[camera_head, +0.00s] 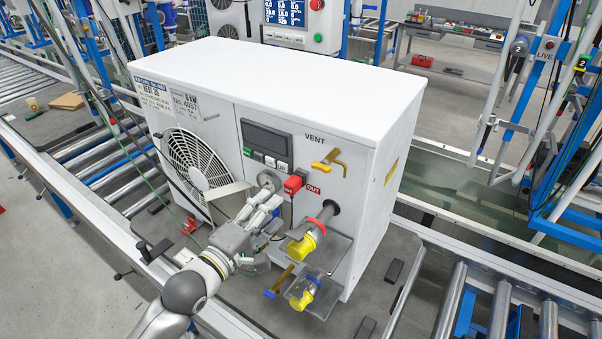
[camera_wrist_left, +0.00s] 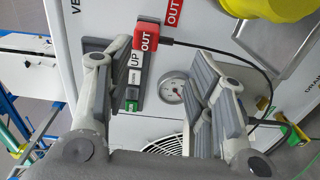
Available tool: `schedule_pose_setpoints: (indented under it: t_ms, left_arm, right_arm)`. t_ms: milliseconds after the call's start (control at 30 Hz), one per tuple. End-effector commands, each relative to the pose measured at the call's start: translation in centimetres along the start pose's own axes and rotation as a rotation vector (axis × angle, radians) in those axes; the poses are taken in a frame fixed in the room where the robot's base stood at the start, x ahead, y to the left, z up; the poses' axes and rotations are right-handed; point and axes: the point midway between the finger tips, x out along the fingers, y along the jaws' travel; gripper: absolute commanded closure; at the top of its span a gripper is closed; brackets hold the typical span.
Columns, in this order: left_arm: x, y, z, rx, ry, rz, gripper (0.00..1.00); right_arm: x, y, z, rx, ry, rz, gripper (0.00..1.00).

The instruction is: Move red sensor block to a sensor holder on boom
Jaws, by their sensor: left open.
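The red sensor block (camera_head: 293,185) marked OUT sits on the front of the white pump unit (camera_head: 300,60), to the right of the small display. It also shows in the left wrist view (camera_wrist_left: 146,37), at the upper end of a dark strip, with a black cable running from it to the right. My left gripper (camera_head: 268,208) is just left of and below the block. In the left wrist view its fingers (camera_wrist_left: 158,75) are spread apart with nothing between them, and the block lies beyond the fingertips. I cannot make out the boom's sensor holder for certain. My right gripper is not in view.
A yellow-capped pipe fitting (camera_head: 302,245) and a lower yellow cap (camera_head: 302,297) stick out right of my gripper. A fan grille (camera_head: 198,160) is to its left. Blue frames (camera_head: 570,130) stand at the right.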

Motion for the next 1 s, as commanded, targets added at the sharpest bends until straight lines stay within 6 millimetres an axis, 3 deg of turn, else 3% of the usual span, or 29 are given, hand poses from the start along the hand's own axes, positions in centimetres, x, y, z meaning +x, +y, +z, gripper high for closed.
schedule_pose_setpoints:
  t_ms: [133, 567, 933, 1000]
  left_arm:
    - [-0.1, 1.6, 0.7, -0.026, -0.018, 0.023, 0.5]
    - [0.3, 1.5, 0.7, -0.028, -0.018, 0.025, 0.5]
    - [5.1, 1.5, 0.7, -0.025, -0.018, 0.027, 0.5]
    - [6.0, 1.8, 0.7, -0.029, -0.018, 0.025, 0.5]
  right_arm:
    - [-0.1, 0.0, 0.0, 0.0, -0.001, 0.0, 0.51]
    - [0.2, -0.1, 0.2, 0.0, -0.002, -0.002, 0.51]
    - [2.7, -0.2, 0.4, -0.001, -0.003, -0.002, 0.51]
    - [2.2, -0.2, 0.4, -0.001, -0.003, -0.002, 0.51]
